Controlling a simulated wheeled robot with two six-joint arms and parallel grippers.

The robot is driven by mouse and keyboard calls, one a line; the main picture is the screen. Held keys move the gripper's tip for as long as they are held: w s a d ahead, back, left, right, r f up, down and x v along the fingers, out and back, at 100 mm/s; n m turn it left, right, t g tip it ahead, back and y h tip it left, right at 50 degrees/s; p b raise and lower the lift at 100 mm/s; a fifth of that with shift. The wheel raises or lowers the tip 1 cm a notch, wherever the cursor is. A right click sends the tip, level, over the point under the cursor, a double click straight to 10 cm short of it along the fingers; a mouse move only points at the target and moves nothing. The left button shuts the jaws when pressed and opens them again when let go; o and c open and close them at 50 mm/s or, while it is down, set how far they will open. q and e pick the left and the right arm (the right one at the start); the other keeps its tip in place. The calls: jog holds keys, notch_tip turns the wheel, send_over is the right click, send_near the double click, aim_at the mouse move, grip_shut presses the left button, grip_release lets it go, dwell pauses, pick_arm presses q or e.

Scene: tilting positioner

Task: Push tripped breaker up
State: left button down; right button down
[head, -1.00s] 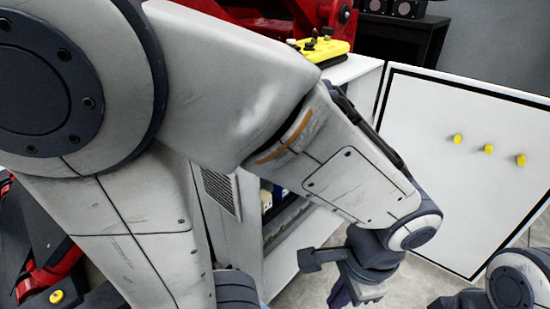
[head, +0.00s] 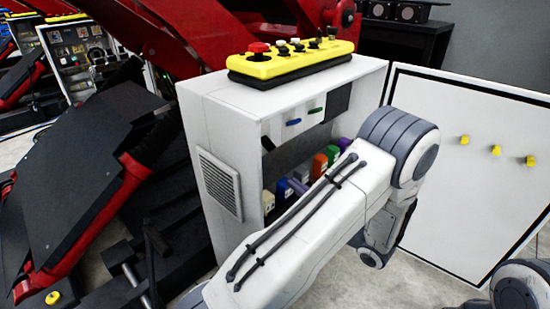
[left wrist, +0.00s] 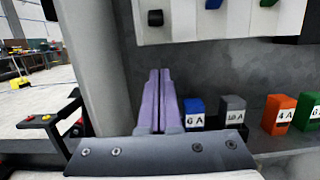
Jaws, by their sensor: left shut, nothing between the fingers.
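A row of switch levers sits in the upper part of the open white cabinet (head: 215,110): a black one (left wrist: 155,18), a blue one (head: 293,122) and a green one (head: 315,110). The black lever (head: 267,143) sits lower in the picture than the other two. My left gripper (left wrist: 160,75) is shut and empty, its purple fingers pointing into the cabinet. In the wrist view its tips appear below the black lever and apart from it. In the head view my arm hides most of the gripper; only a bit of purple shows.
Blue (left wrist: 195,112), grey (left wrist: 232,110), orange (left wrist: 280,112) and green labelled blocks stand on the lower ledge. The cabinet door (head: 470,170) is open at the right. A yellow control box (head: 290,62) lies on top. The red positioner frame is behind.

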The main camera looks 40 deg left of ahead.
aim_at(264, 150)
pick_arm(q)
jog(key=x, duration=1)
jog(key=shift+s, duration=0.2)
jog(key=r, duration=0.1)
jog(key=d+r+p, duration=0.1)
jog(key=r, duration=0.1)
jog(key=shift+w+d, duration=0.15)
jog(key=shift+d+r+p, duration=0.25)
jog(key=shift+d+p, duration=0.05)
jog(key=shift+d, duration=0.15)
